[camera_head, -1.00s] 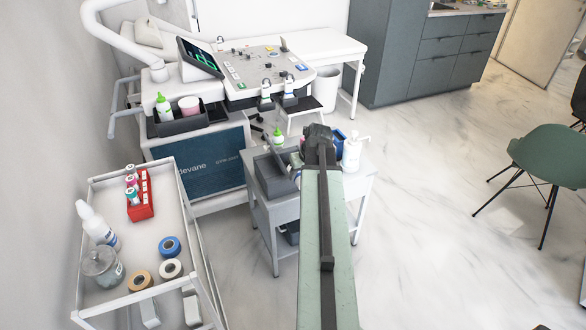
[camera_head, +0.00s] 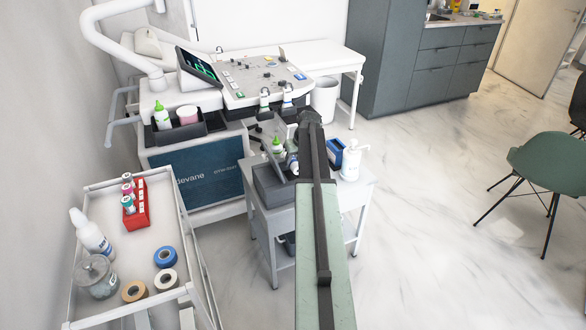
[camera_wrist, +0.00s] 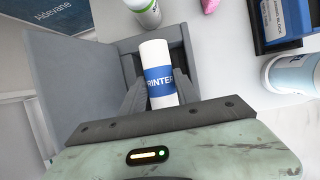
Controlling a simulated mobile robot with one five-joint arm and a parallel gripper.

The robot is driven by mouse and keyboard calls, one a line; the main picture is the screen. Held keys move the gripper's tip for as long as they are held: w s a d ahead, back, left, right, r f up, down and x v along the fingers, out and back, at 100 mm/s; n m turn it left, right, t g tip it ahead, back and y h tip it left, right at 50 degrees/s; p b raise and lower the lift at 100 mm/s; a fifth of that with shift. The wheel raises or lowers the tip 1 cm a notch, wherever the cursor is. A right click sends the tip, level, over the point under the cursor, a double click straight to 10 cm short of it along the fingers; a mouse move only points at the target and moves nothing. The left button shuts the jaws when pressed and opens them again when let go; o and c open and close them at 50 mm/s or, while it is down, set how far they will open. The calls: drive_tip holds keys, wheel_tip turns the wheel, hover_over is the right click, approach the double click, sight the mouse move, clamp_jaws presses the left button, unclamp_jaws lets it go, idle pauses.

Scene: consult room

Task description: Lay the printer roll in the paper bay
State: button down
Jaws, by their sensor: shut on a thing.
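The printer roll (camera_wrist: 157,72) is a white cylinder with a blue band lettered "PRINTER". My gripper (camera_wrist: 159,92) is shut on it, with a dark finger on each side. The paper bay appears to be the grey open box (camera_wrist: 70,75) in the wrist view. The roll is over its opening; I cannot tell whether it touches the inside.
A green-topped bottle (camera_wrist: 147,12) stands behind the box. A white trolley (camera_head: 95,190) with tape rolls and bottles is at left.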

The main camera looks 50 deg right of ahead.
drive_tip(key=shift+f+b, duration=1.35)
drive_tip(key=shift+f, duration=0.75)
drive_tip(key=c, duration=0.9)
unclamp_jaws()
drive_tip(key=shift+r, duration=0.15)
drive_tip(key=shift+r+p, duration=0.3)
drive_tip(key=shift+p, duration=0.15)
drive_tip(key=p+v, duration=1.1)
drive_tip(key=v, duration=0.1)
drive_tip(key=shift+r+p, duration=0.3)
drive_tip(key=shift+s+f, duration=0.1)
